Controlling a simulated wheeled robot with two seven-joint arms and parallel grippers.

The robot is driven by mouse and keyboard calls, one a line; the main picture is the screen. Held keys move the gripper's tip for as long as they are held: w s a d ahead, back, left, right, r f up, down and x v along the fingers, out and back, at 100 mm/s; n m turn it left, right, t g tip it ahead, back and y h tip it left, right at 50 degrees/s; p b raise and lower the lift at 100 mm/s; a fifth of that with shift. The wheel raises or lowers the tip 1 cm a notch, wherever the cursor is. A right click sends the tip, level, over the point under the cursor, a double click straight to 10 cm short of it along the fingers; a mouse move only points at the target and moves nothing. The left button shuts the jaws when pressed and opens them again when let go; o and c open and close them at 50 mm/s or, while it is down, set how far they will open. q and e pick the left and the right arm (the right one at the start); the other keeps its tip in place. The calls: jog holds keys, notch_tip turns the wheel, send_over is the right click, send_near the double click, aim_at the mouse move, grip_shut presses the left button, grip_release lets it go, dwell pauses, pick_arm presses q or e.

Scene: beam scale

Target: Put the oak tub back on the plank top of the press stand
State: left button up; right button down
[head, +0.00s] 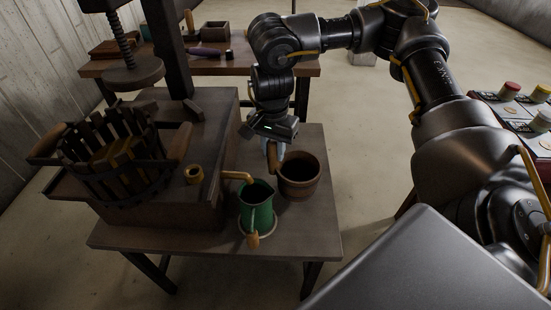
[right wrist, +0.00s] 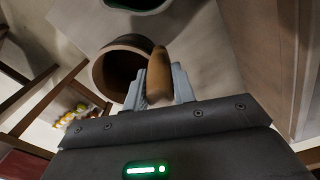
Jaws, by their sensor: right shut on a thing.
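The oak tub (head: 300,181) is a round brown wooden bucket, dark inside, at the right part of the low plank top (head: 290,235) in the head view. My right gripper (head: 275,148) is at its left rear side, pointing down. Its fingers are shut on the tub's upright wooden handle. In the right wrist view the handle (right wrist: 158,75) is between the fingertips, with the tub's mouth (right wrist: 117,68) beside it. I cannot tell whether the tub's base touches the planks. My left gripper is not in view.
A green jug (head: 257,205) stands close left of the tub. A wooden spout (head: 238,176) and small wooden cup (head: 194,174) are left of it. The slatted press basket (head: 115,155) and screw (head: 122,45) are at left. A workbench (head: 235,66) stands behind.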

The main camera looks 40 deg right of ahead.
aim_at(274, 160)
notch_tip(274, 160, down, 3)
jog(key=shift+f+b, duration=0.15)
jog(key=shift+b, duration=0.25)
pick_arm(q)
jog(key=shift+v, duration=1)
pick_arm(e)
jog(key=shift+f, duration=0.15)
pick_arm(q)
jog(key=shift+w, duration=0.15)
pick_arm(e)
jog(key=shift+f, duration=0.15)
jog(key=c, duration=1.1)
grip_release()
jog(key=shift+c, duration=0.2)
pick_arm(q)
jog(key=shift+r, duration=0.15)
